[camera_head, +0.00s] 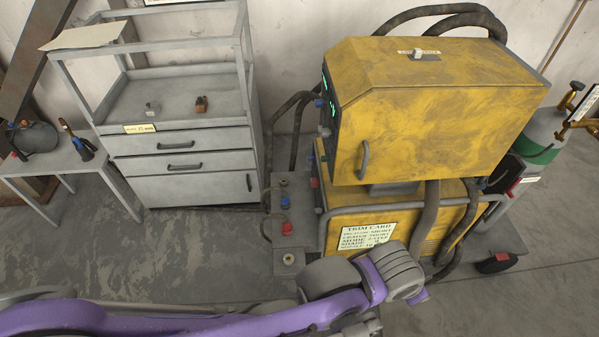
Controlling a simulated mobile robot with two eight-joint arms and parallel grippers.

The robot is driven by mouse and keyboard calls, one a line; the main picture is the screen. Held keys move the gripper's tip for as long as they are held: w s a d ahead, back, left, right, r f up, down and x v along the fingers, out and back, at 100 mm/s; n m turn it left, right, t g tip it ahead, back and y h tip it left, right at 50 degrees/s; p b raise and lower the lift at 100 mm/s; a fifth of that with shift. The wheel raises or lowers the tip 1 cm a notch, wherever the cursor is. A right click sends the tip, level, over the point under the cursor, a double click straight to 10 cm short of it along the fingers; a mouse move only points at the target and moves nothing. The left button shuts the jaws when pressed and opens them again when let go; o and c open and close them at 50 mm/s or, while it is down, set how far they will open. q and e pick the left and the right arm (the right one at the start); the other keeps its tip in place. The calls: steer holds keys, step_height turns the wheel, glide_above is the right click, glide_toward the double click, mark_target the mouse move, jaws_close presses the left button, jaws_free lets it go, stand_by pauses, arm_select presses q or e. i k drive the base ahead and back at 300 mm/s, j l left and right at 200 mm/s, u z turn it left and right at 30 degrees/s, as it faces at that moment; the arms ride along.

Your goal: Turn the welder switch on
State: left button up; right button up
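The yellow welder (430,110) stands right of centre, a worn box on a lower yellow unit on a cart. A small pale switch-like piece (426,54) sits on a white label on its top. I cannot read that label or tell the piece's position. The welder's left front face has a dark panel with a green-lit display (328,92), seen at a steep angle, with small knobs beside it. My purple left arm crosses the bottom from the left, its grey joint in front of the cart's lower front. No fingers of either gripper show.
A grey shelf cabinet (182,143) with small blocks stands at left. A small table (60,160) holds a mask and a torch. A green gas cylinder (538,140) is at right. Floor is clear at lower right.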

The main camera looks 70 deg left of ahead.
mark_target(314, 181)
steer(key=k+j, duration=0.1)
steer(key=j, duration=0.5)
steer(key=k+j, duration=0.15)
steer(key=j, duration=0.5)
steer(key=k+j, duration=0.1)
steer(key=j, duration=0.5)
steer(key=k+j, duration=0.15)
steer(key=j, duration=0.45)
steer(key=k+j, duration=0.1)
steer(key=j, duration=0.5)
steer(key=k+j, duration=0.15)
steer(key=j, duration=0.5)
steer(key=k+j, duration=0.1)
steer(key=j, duration=0.5)
steer(key=k+j, duration=0.15)
steer(key=j, duration=0.45)
